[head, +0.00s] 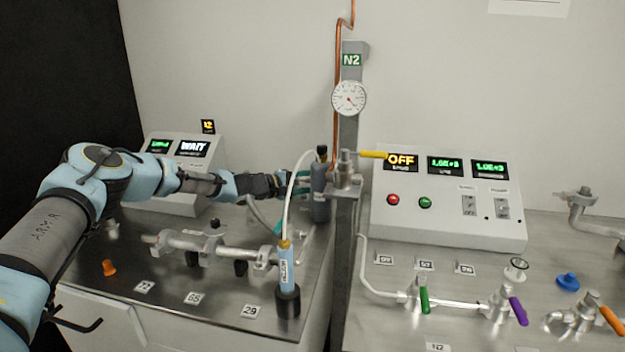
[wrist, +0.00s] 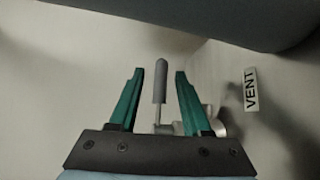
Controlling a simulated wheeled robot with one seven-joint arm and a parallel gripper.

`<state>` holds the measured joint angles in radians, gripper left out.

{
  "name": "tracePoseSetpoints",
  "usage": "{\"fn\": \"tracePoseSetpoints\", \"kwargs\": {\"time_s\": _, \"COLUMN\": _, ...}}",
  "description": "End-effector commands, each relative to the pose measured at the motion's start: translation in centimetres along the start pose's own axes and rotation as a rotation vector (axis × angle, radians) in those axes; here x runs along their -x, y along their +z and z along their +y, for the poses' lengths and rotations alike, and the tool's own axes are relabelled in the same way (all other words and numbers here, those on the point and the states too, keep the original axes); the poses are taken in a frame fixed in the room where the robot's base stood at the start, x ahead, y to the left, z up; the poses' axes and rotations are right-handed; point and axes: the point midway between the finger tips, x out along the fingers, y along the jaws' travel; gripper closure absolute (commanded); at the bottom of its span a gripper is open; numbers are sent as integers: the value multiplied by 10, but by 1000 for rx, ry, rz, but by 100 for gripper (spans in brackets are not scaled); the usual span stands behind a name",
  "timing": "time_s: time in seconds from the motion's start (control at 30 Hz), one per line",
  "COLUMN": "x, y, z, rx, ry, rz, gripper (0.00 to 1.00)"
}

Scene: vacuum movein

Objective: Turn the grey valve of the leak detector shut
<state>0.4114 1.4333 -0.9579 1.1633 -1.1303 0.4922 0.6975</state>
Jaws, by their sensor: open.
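In the wrist view a grey valve handle (wrist: 160,82) stands upright on a thin pale stem, with a metal valve body (wrist: 207,122) below and to its right. My gripper (wrist: 158,74) is open, its two teal fingers on either side of the handle, with gaps showing on both sides. How deep the handle lies between the fingers I cannot tell. In the head view my gripper (head: 304,184) reaches right beside a dark grey cylinder (head: 320,190); the grey handle is not discernible there. A console with a WAIT display (head: 193,148) stands behind my arm.
A VENT label (wrist: 251,89) is right of the handle. A post with a gauge (head: 349,98) rises right of my gripper. A blue tube (head: 287,270) stands in front, its white hose rising close by. Green (head: 424,299) and purple (head: 518,311) handles are farther right.

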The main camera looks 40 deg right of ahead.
Motion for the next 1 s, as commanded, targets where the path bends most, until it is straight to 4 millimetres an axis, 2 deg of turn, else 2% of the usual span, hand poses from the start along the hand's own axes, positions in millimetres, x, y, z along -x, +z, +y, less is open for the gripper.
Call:
{"fn": "tracePoseSetpoints", "kwargs": {"time_s": 0.27, "x": -1, "y": 0, "z": -1, "rx": 1, "ry": 0, "rz": 0, "gripper": 54}}
{"fn": "tracePoseSetpoints", "kwargs": {"time_s": 0.67, "x": 0, "y": 0, "z": 0, "rx": 1, "ry": 0, "rz": 0, "gripper": 99}}
{"fn": "tracePoseSetpoints", "kwargs": {"time_s": 1.0, "x": 0, "y": 0, "z": -1, "rx": 1, "ry": -1, "rz": 0, "gripper": 100}}
